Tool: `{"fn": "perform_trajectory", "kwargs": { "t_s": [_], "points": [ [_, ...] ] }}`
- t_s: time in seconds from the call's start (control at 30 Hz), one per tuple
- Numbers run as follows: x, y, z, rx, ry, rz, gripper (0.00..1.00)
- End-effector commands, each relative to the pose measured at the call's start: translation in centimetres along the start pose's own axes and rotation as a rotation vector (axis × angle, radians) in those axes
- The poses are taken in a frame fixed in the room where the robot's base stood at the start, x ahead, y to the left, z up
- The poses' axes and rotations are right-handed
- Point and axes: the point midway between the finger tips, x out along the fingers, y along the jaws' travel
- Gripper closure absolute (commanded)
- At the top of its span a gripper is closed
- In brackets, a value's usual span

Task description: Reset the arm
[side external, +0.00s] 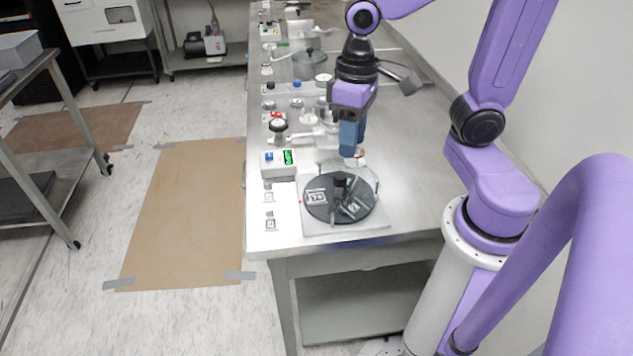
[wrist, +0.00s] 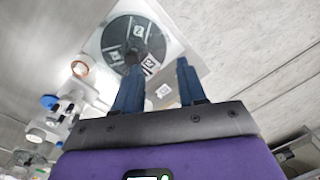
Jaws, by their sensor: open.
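My gripper (side external: 352,150) hangs from the purple arm with its blue fingers pointing down, above the bench behind the round dark lid. In the wrist view my gripper (wrist: 158,80) shows its two blue fingers apart with nothing between them. The round dark lid (side external: 318,209) has a black knob and printed markers and sits on a light square plate near the bench's front end. In the wrist view the dark lid (wrist: 118,34) lies beyond the fingertips. The fingers appear clear of it.
Several valves, fittings and a glass-lidded chamber (side external: 310,62) line the bench farther back. The metal bench top (side external: 415,170) is clear at the right, with a wall beyond. Brown floor mats (side external: 190,215) lie left.

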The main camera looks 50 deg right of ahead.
Motion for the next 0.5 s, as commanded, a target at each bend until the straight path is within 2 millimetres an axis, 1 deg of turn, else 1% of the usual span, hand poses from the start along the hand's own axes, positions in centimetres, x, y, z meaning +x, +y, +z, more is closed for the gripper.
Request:
{"fn": "perform_trajectory", "kwargs": {
  "t_s": [0.03, 0.1, 0.3, 0.4, 0.5],
  "points": [
    [0.3, -0.5, 1.3, -0.102, 0.001, 0.011, 0.59],
    [0.7, -1.1, 2.8, -0.238, 0.003, 0.024, 0.59],
    [1.8, -2.0, 6.9, -0.600, 0.010, 0.057, 0.59],
    [2.2, -2.1, 8.3, -0.731, 0.012, 0.067, 0.59],
    [2.4, -2.2, 9.2, -0.815, 0.014, 0.074, 0.59]
  ]
}}
